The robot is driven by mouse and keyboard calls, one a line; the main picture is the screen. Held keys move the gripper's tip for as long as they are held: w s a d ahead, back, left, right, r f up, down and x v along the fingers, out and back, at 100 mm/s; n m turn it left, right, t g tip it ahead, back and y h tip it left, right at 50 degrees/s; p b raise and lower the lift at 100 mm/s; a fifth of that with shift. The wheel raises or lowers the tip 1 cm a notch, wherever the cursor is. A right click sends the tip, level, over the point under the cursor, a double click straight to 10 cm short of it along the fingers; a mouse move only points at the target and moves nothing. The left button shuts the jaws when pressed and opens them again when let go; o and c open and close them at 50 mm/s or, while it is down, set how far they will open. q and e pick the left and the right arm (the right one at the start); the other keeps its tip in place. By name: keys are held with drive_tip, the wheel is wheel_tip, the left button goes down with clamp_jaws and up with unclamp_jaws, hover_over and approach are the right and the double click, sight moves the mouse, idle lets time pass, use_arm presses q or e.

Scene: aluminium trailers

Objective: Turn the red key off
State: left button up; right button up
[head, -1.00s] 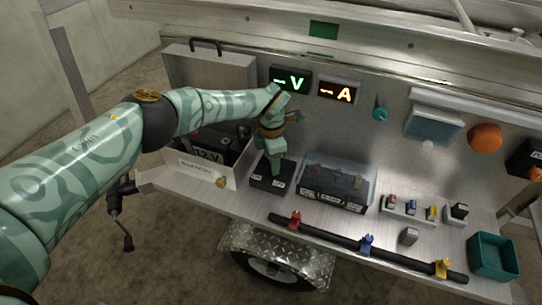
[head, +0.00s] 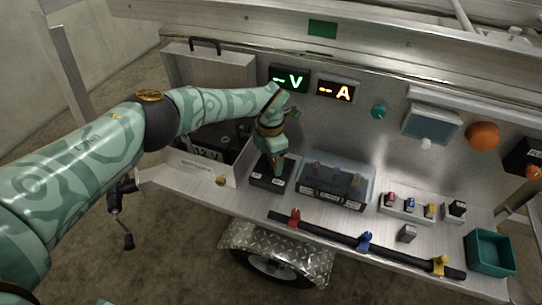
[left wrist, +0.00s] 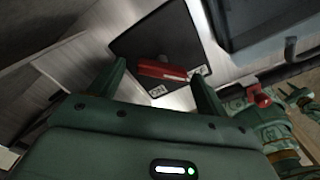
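The red key (left wrist: 162,70) is a flat red bar on top of a dark switch box (left wrist: 127,45), with two small white labels near one edge. In the head view, the switch box (head: 262,182) sits on the trailer shelf, right of the battery tray. My left gripper (head: 276,163) reaches down over the box and hides most of the key there. In the left wrist view its two fingers (left wrist: 160,88) are apart, one on each side of the key, with gaps showing. The label text is too small to read.
A clear-lidded fuse box (head: 336,186) stands close right of the switch box. The battery tray (head: 200,167) is close on the left. A black bar with coloured clamps (head: 335,237) lies in front. The volt display (head: 289,79) and amp display (head: 337,89) show dashes.

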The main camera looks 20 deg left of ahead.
use_arm(q)
wheel_tip(320, 180, up, 3)
drive_tip(key=shift+w+f+p, duration=0.1)
drive_tip(key=shift+p, duration=0.45)
drive_tip(key=s+d+r+p, duration=0.4)
drive_tip(key=s+r+p, duration=0.4)
drive_tip(key=s, duration=0.5)
drive_tip(key=shift+s+r+p, duration=0.3)
drive_tip(key=shift+r+p, duration=0.05)
drive_tip(key=shift+r, duration=0.7)
use_arm(e)
drive_tip(key=w+r, duration=0.3)
drive_tip(key=r, duration=0.6)
drive_tip(key=shift+d+r+t, duration=0.15)
drive_tip(key=shift+r+t, duration=0.1)
drive_tip(key=shift+t, duration=0.15)
drive_tip(key=shift+w, duration=0.1)
